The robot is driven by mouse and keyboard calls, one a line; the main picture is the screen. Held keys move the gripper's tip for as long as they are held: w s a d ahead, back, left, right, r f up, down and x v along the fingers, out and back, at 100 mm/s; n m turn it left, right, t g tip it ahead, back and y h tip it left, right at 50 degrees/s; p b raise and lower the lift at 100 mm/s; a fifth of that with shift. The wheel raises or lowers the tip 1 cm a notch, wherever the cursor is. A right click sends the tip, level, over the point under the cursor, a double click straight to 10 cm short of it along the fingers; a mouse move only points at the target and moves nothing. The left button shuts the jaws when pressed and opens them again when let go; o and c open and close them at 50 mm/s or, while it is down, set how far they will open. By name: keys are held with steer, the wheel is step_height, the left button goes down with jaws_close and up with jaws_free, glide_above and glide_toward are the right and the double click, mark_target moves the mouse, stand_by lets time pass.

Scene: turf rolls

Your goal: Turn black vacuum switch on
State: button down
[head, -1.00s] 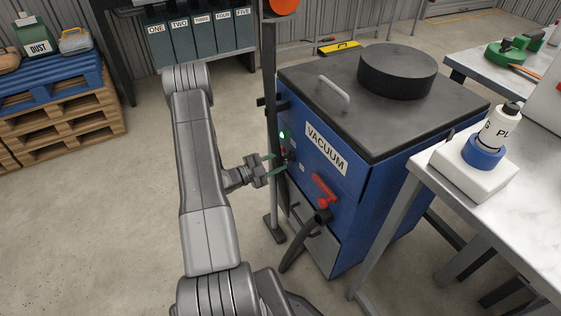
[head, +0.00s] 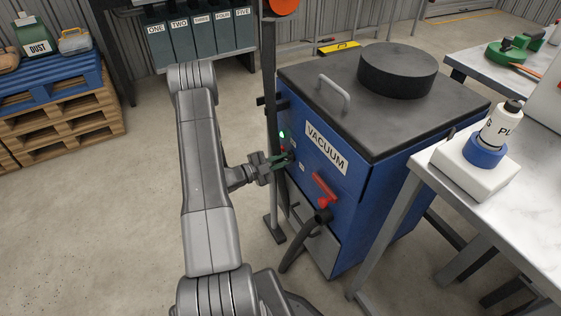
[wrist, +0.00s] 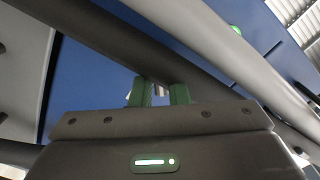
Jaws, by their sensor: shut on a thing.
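The blue vacuum cabinet (head: 345,185), labelled VACUUM, stands right of my arm. Its black switch (head: 290,155) is a small dark shape on the left part of the front panel, mostly hidden by my fingers. A green light (head: 282,134) glows just above it and also shows in the wrist view (wrist: 236,30). My gripper (head: 281,160) is at the panel, its green fingers shut on the black switch.
A dark upright post (head: 270,120) stands close beside my gripper. A red handle (head: 324,188) and a black hose (head: 297,245) are on the cabinet's lower front. A white table (head: 520,190) stands at right.

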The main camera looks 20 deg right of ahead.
steer(key=m+b, duration=0.7)
steer(key=b, duration=0.6)
steer(key=shift+f+m, duration=0.1)
steer(key=shift+m, duration=0.2)
steer(key=c, duration=1.4)
jaws_free()
steer(key=s+a+p, duration=0.1)
steer(key=a+p, duration=0.1)
steer(key=a, duration=1.1)
steer(key=shift+a, duration=0.4)
